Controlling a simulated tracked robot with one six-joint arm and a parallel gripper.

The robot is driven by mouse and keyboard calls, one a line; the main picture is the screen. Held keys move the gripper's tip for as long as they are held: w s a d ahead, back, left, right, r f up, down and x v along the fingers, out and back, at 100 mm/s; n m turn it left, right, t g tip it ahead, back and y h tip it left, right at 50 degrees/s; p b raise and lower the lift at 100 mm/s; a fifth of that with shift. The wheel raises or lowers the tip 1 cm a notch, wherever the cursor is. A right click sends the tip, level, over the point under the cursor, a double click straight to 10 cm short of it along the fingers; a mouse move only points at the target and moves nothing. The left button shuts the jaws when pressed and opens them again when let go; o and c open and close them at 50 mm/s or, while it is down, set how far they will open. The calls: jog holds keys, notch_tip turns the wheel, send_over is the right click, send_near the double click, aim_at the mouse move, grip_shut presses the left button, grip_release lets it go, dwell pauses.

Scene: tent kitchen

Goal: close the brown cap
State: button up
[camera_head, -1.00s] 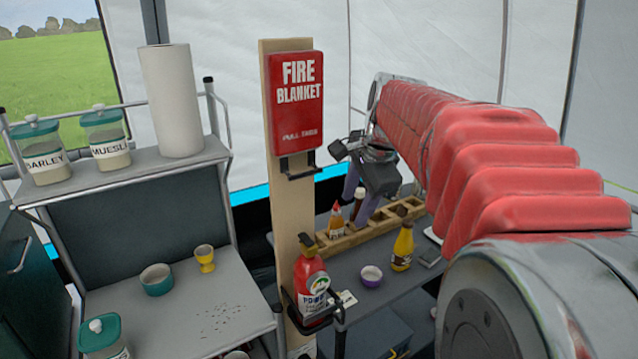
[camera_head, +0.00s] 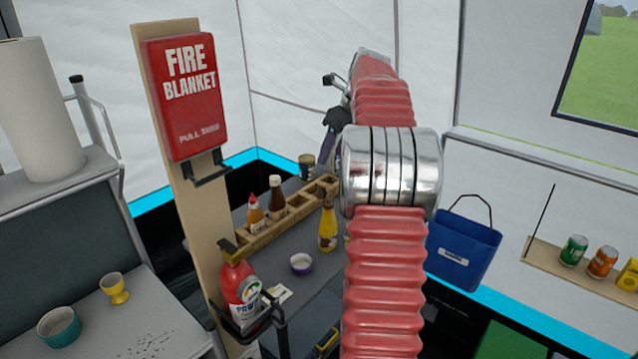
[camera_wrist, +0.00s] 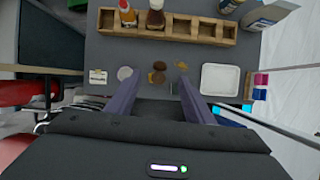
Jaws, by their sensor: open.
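The brown cap (camera_head: 328,203) tops a yellow bottle (camera_head: 328,230) standing upright on the grey table. In the wrist view two brown round parts (camera_wrist: 158,66) show close together, apparently the cap and its flipped-back lid. They lie between and beyond my finger tips. My gripper (camera_wrist: 156,84) is open and empty, its two purple fingers spread and pointing at the table. In the head view the gripper is high above the rack, largely hidden behind my red arm. The gap between fingers and cap is hard to judge.
A wooden rack (camera_wrist: 183,34) with sauce bottles runs along the table's back. A purple bowl (camera_head: 301,263) stands left of the yellow bottle. A white tray (camera_wrist: 220,79) lies to the right.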

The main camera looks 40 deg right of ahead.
jog(key=shift+s+d, duration=0.1)
jog(key=shift+s, duration=0.1)
send_near(319, 188)
jog(key=x, duration=0.8)
jog(key=shift+w+d, duration=0.1)
jog(key=shift+d, duration=0.05)
dwell(0.3)
jog(key=c, duration=1.1)
jog(key=shift+o, duration=0.2)
